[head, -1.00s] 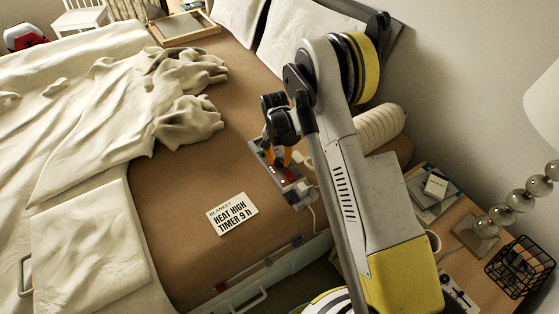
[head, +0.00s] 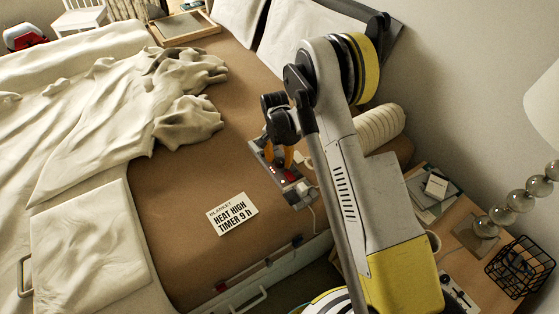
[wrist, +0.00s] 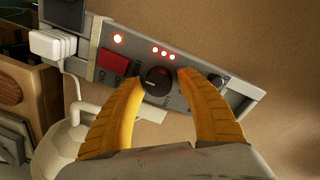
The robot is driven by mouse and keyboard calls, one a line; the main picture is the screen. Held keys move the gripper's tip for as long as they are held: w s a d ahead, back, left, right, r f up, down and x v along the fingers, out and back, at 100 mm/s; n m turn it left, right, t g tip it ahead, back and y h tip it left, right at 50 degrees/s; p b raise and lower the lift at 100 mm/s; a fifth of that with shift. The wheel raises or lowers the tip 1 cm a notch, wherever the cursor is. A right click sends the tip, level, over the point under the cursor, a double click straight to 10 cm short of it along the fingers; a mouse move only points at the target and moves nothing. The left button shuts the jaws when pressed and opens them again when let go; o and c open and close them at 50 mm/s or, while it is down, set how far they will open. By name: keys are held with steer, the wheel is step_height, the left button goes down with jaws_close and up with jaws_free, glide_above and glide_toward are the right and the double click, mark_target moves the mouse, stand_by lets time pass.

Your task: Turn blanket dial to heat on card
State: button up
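The card (head: 232,214) lies on the brown mattress in the head view and reads BLANKET, HEAT HIGH, TIMER 9 h. The grey control panel (wrist: 243,95) lies above it near the bed's edge. In the wrist view a round black dial (wrist: 157,82) with a pale pointer mark sits mid-panel. My gripper (wrist: 161,78) has its two orange fingers on either side of this dial, with narrow gaps seeming to show. A second black knob (wrist: 218,82) is partly behind the right finger.
A red switch (wrist: 113,63) marked ON sits left of the dial. A white plug (wrist: 52,44) is at the panel's left end. A nightstand (head: 455,262) stands beyond my arm.

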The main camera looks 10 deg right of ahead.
step_height(320, 180, up, 12)
steer(key=shift+w+a, duration=0.15)
steer(key=shift+a, duration=0.1)
stand_by(0.4)
stand_by(0.3)
step_height(320, 180, up, 9)
steer(key=n+t, duration=0.1)
glide_above(278, 160)
steer(key=s, duration=0.3)
steer(key=s+d+r+n+t, duration=0.2)
steer(key=s+r, duration=0.6)
steer(key=r, duration=0.1)
steer(key=s+r+n+t, duration=0.2)
steer(key=s+n+t, duration=0.2)
steer(key=s, duration=1.3)
steer(key=shift+d+r+n+t, duration=0.3)
steer(key=shift+d+r+n, duration=0.05)
steer(key=shift+d+n, duration=0.1)
